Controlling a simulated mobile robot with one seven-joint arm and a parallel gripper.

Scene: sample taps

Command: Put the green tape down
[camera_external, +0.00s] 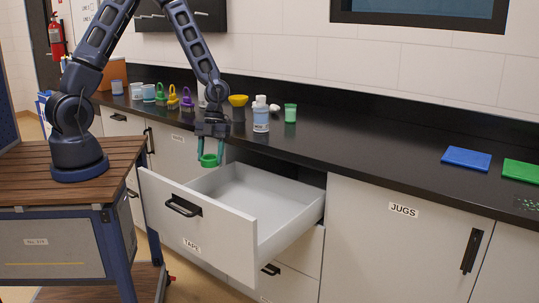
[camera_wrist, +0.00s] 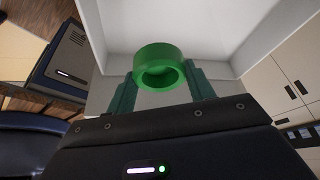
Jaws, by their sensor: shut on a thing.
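The green tape (camera_external: 209,160) is a small ring held between the two teal fingers of my gripper (camera_external: 210,148). In the wrist view the tape (camera_wrist: 159,66) sits between the fingertips of my gripper (camera_wrist: 161,82), with its hole partly facing the camera. My gripper points down and is shut on the tape. It is above the left part of an open white drawer (camera_external: 255,208) labelled TAPE. The drawer's visible inside is empty and also shows in the wrist view (camera_wrist: 205,25). The tape appears above the drawer floor; the exact height cannot be told.
The black counter (camera_external: 360,160) runs behind the drawer. On it stand a white bottle (camera_external: 261,115), a yellow funnel (camera_external: 238,105), a green cup (camera_external: 290,112) and several cups and coloured items at left. Blue (camera_external: 466,158) and green (camera_external: 522,171) flat pads lie at right.

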